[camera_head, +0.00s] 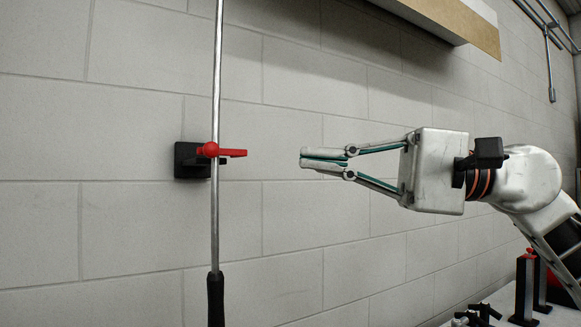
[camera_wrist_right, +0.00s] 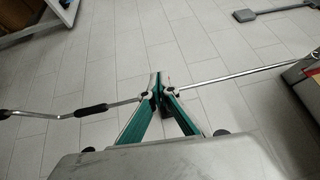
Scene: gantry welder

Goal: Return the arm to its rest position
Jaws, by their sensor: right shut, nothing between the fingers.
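My right gripper (camera_head: 305,160) reaches in from the right in the head view, pointing left, level with the red clip on the wall. Its fingers are shut with nothing between them, and a gap separates the tips from the clip. In the right wrist view the two green-and-grey fingers (camera_wrist_right: 158,76) meet at the tips. My right arm (camera_head: 532,180) is stretched out in front of the block wall. My left gripper is not in view.
A vertical metal rod (camera_head: 216,90) with a black grip (camera_head: 215,300) stands at left. A red clip (camera_head: 228,152) on a black wall mount (camera_head: 187,160) is beside it. A box (camera_head: 440,18) overhangs above. Red-and-black fixtures (camera_head: 525,285) stand lower right.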

